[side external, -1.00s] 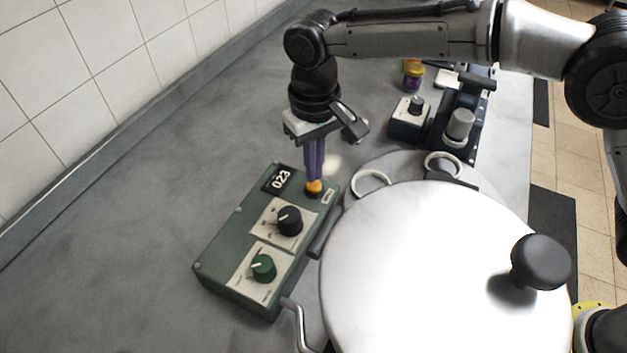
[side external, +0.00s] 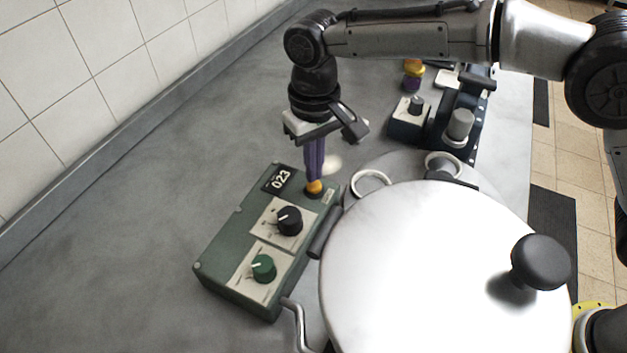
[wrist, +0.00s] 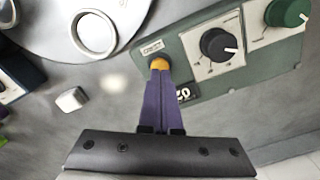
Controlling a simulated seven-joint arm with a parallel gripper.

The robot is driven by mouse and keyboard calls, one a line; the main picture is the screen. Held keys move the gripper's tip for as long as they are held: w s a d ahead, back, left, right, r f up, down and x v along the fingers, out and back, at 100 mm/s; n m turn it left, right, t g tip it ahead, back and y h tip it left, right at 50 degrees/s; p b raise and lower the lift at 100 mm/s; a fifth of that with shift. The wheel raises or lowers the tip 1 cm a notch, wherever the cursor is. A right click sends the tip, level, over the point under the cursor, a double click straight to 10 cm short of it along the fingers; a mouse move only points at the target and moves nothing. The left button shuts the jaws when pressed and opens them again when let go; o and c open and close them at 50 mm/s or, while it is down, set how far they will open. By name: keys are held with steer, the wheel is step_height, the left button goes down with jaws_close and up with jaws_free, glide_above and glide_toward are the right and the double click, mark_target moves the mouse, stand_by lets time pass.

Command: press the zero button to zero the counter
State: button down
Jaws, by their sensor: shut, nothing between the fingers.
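The green control box (side external: 224,250) lies on the grey counter at the centre of the side view. Its counter display (side external: 280,179) reads 023. The orange-yellow button (side external: 314,188) is at the box's far right corner; it also shows in the wrist view (wrist: 159,63), beside a small label that I cannot read clearly. My gripper (side external: 315,178) points down with its purple fingers shut and empty. Its tips are right at the button, and in the wrist view (wrist: 159,72) they partly cover it. I cannot tell whether the tips touch the button or sit just above it.
The box also has a black knob (side external: 289,220) and a green knob (side external: 263,267). A large white lidded pot (side external: 420,270) stands close on the right. Behind are a small dark box with a knob (side external: 409,124) and a jar (side external: 412,76). The counter at left is clear.

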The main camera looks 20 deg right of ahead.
steer(key=shift+f, duration=1)
stand_by(0.8)
steer(key=shift+r, duration=3.55)
step_height(320, 180, up, 7)
glide_above(314, 184)
steer(key=s+d, duration=0.3)
steer(key=s, duration=0.1)
steer(key=shift+d, duration=0.1)
